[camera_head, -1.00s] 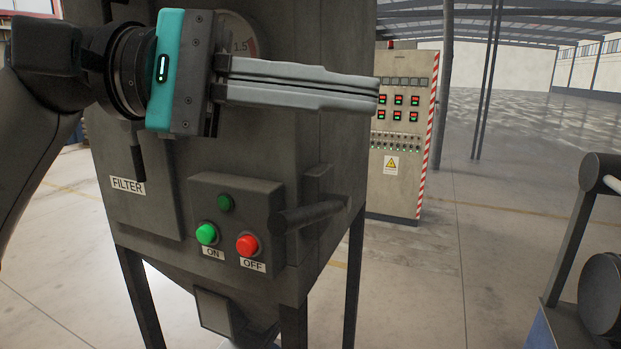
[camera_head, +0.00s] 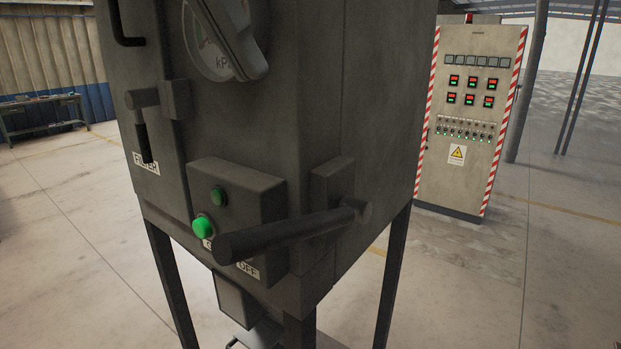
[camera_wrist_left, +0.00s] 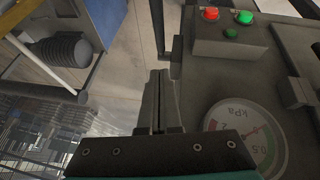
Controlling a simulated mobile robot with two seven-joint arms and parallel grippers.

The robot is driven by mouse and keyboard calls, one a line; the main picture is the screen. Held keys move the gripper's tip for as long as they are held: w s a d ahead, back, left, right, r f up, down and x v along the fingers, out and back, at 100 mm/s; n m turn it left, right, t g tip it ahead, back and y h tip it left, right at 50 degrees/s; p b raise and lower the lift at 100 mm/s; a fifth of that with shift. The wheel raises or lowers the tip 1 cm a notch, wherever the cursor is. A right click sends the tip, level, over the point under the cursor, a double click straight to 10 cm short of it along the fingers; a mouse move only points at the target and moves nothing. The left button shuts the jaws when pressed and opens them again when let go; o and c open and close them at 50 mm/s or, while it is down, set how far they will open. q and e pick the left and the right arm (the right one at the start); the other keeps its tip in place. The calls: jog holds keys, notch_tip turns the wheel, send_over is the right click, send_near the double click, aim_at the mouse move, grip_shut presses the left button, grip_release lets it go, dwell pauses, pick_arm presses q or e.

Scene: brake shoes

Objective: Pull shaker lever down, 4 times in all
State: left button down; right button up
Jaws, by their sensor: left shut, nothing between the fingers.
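The shaker lever (camera_head: 285,235) is a dark round bar on the right side of the grey filter housing. It sticks out toward me from its pivot, roughly level in the head view, and its near end hides the red OFF button. My left gripper (camera_head: 252,68) shows only partly at the top of the head view, in front of the pressure gauge. It is above the lever and apart from it. In the left wrist view its fingers (camera_wrist_left: 157,85) are together and empty, beside the gauge. My right gripper is not in view.
The button box (camera_head: 238,190) with a green ON button (camera_head: 202,228) is just left of the lever. The filter handle (camera_head: 143,125) is farther left. A control cabinet (camera_head: 470,110) stands behind at right. The floor right of the housing is clear.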

pick_arm(q)
jog(key=b, duration=0.1)
send_over(309, 216)
jog(key=a, duration=0.2)
notch_tip(309, 216, down, 9)
jog(key=shift+s+d+f, duration=0.1)
jog(key=shift+s+f, duration=0.05)
jog(key=shift+f, duration=0.4)
jog(key=shift+s+d+f, duration=0.1)
jog(key=shift+f, duration=0.45)
jog(key=shift+s+f, duration=0.3)
jog(key=shift+f, duration=0.4)
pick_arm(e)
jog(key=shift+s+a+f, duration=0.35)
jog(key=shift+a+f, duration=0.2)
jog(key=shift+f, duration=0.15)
